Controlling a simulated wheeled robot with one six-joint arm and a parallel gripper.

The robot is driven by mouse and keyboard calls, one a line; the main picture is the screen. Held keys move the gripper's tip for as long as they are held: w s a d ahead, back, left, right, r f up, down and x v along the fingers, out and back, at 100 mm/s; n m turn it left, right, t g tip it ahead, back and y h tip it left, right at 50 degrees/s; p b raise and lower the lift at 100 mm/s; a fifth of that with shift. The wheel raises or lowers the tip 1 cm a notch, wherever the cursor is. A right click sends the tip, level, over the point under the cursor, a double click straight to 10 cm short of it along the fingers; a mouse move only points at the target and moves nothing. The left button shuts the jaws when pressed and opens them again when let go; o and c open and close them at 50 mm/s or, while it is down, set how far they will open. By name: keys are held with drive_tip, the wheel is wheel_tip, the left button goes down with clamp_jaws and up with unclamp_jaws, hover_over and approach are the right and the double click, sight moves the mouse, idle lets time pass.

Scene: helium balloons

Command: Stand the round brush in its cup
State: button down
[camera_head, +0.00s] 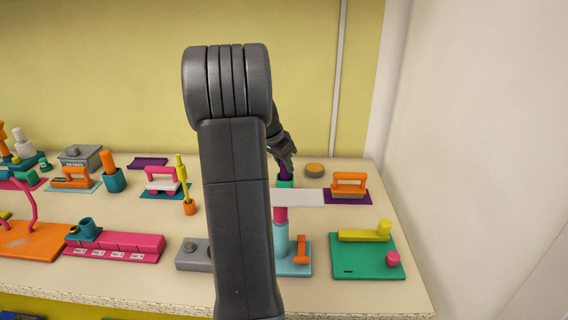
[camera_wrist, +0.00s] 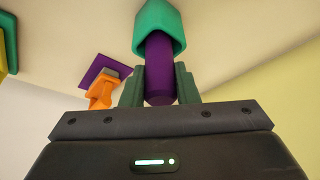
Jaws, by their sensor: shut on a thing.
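My gripper (camera_head: 286,154) is at the back right of the table, partly hidden behind my arm in the head view. In the wrist view my gripper (camera_wrist: 160,84) is shut on the purple handle of the round brush (camera_wrist: 159,66), with one finger on each side. The purple handle (camera_head: 286,171) also shows just below the fingers in the head view. The teal cup (camera_wrist: 158,20) is around the far end of the handle, which passes into its mouth. The cup (camera_head: 285,184) appears to stand on the table. The brush's lower end is hidden inside it.
An orange-handled tool (camera_head: 349,181) on a purple mat stands right of the cup, and a round tan disc (camera_head: 314,170) lies nearby. A pale flat plate (camera_head: 299,198) is in front. Several colourful tools crowd the left half. A wall (camera_head: 470,140) rises on the right.

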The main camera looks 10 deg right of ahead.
drive_tip(key=shift+f, duration=0.2)
idle(0.5)
drive_tip(key=c, duration=1)
unclamp_jaws()
drive_tip(key=shift+c, duration=0.2)
drive_tip(key=shift+o, duration=0.5)
drive_tip(key=o, duration=0.9)
drive_tip(key=shift+o, duration=0.2)
drive_tip(key=shift+r, duration=0.15)
drive_tip(key=p+v, duration=0.4)
drive_tip(key=v, duration=0.4)
drive_tip(key=shift+a+r, duration=0.15)
drive_tip(key=shift+r, duration=0.2)
drive_tip(key=shift+s+f, duration=0.1)
drive_tip(key=shift+s, duration=0.05)
